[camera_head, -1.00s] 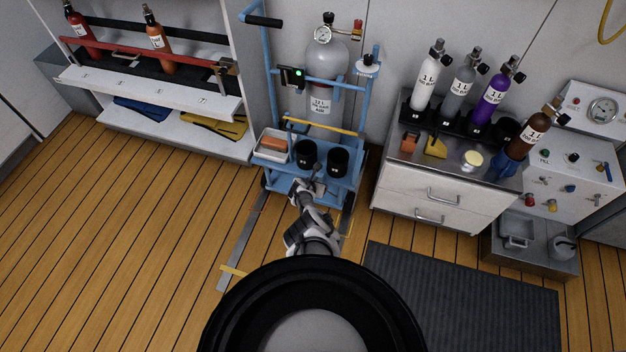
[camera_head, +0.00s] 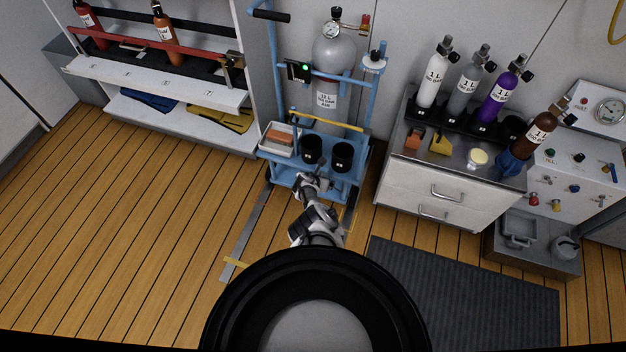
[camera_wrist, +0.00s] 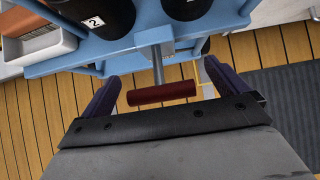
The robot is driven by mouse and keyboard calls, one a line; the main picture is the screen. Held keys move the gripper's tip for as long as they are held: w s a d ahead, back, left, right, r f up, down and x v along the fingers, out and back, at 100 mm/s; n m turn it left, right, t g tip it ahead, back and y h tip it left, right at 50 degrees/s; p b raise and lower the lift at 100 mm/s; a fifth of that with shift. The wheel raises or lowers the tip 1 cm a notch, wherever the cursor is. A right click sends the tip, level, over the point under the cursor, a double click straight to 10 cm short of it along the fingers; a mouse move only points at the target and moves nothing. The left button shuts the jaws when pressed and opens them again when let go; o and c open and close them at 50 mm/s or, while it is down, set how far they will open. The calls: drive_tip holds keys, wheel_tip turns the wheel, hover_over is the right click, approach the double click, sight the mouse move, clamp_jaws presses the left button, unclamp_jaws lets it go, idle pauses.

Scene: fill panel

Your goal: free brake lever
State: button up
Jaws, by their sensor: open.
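The brake lever shows in the wrist view as a dark red grip (camera_wrist: 162,93) on a grey metal stem, which comes out of the blue trolley's edge. My gripper (camera_wrist: 160,95) is open, with one dark finger on each side of the red grip. The grip lies crosswise between the fingers, with a gap at either end. In the head view my gripper (camera_head: 310,184) is at the front of the blue trolley (camera_head: 330,189), and the lever is too small or hidden to make out there.
The trolley carries a grey cylinder (camera_head: 335,55), two black cups (camera_head: 312,150) and a white tray (camera_head: 270,148) with an orange block. A drawer cabinet (camera_head: 445,190) stands to the right. Wooden floor (camera_head: 140,210) is clear at left; a dark mat (camera_head: 460,295) lies at right.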

drive_tip(key=p+v, duration=0.8)
drive_tip(key=v, duration=0.5)
drive_tip(key=shift+p, duration=0.3)
drive_tip(key=shift+r, duration=0.1)
